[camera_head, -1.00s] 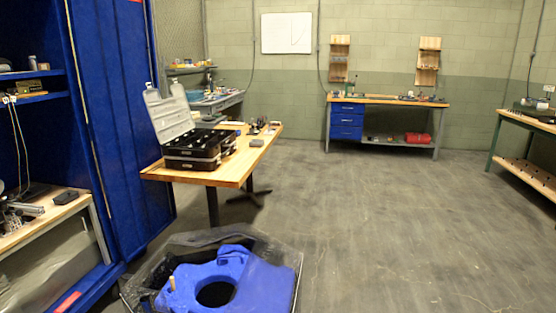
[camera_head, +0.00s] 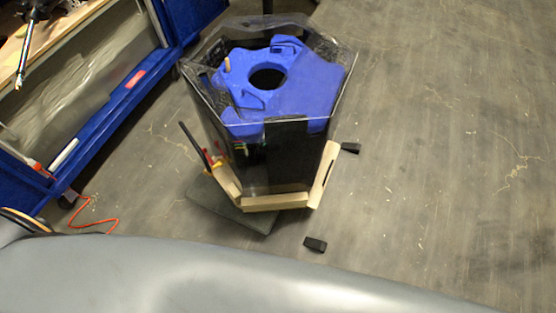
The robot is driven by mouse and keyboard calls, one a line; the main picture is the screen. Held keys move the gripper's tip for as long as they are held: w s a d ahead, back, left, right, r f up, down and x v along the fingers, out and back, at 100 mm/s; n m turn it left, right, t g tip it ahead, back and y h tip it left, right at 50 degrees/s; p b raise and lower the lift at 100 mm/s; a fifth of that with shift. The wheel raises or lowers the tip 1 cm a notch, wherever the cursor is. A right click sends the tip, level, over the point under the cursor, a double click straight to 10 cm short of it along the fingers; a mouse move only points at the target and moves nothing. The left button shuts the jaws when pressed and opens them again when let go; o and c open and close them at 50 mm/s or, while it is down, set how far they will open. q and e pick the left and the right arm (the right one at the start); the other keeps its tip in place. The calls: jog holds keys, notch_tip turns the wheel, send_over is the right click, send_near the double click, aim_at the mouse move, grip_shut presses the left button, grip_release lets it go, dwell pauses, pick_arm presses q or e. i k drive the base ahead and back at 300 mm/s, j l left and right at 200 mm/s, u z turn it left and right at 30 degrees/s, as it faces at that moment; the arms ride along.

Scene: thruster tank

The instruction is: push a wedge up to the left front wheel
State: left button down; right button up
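Two small black wedges lie on the grey floor. One wedge (camera_head: 315,243) is in front of the tank, below and right of its wooden front edge, apart from it. The other wedge (camera_head: 350,147) is just right of the tank, close to its wooden frame; I cannot tell if they touch. The tank (camera_head: 270,155) is clear-walled and many-sided, with a blue moulded body (camera_head: 315,88) with a round hole in its top. No wheel of the tank can be made out. Neither of my grippers is in view.
A dark flat board (camera_head: 225,207) lies under the tank's front left. Tools with red and yellow parts stand beside it. A blue cabinet (camera_head: 110,115) with a bench is on the left, with an orange cable (camera_head: 100,222) on the floor. The floor to the right is clear.

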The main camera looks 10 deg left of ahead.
aim_at(315, 244)
jog(key=k+l, duration=0.25)
jog(key=k, duration=0.15)
jog(key=k+l+u, duration=0.1)
jog(key=k+l, duration=0.15)
jog(key=k, duration=0.15)
jog(key=k+l, duration=0.2)
jog(key=k, duration=0.2)
